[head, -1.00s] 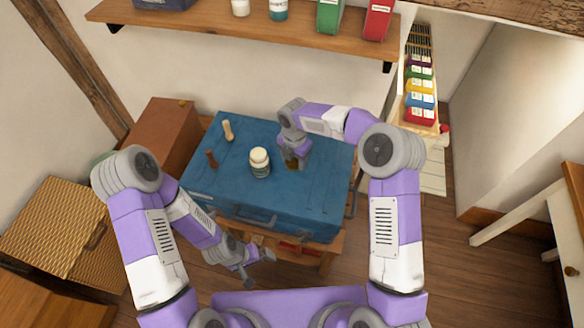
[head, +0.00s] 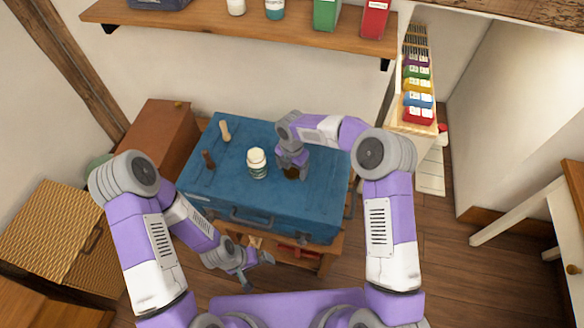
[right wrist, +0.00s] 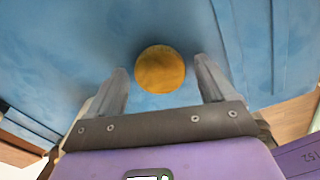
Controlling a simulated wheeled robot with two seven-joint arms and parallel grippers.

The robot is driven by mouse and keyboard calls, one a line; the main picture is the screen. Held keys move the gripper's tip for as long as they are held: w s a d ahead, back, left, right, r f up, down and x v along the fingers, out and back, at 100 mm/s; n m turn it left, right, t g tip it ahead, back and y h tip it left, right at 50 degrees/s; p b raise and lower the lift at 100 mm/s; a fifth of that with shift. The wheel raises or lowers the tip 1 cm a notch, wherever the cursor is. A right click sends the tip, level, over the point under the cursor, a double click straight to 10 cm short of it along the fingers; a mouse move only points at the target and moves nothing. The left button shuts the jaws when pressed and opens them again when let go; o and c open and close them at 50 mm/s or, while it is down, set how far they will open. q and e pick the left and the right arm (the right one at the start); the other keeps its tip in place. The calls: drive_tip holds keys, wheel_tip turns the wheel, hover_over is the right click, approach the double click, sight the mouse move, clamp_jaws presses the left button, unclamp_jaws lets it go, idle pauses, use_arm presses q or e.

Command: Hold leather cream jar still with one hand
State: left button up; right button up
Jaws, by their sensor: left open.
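A small round jar with an amber-brown top (right wrist: 160,69) stands on the blue trunk (head: 235,203). The jar also shows dark brown in the head view (head: 292,173), partly hidden by my right gripper. My right gripper (right wrist: 163,72) is open above the trunk, with a finger on each side of the jar's top and visible gaps. A second jar (head: 257,164), cream-white with a label, stands just to the left; I cannot read which is the leather cream. My left gripper (head: 254,268) is open and empty, low in front of the trunk.
Two small wooden-handled tools (head: 225,131) (head: 208,159) stand on the trunk's left side. A wall shelf (head: 240,25) with bottles and boxes hangs behind. A brown case (head: 160,140) and a wicker chest (head: 52,228) stand left. The trunk's front top is clear.

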sight(292, 171)
drive_tip(key=shift+r, duration=0.1)
wheel_tip(292, 171, up, 12)
drive_tip(key=p, duration=0.3)
drive_tip(key=shift+r, duration=0.1)
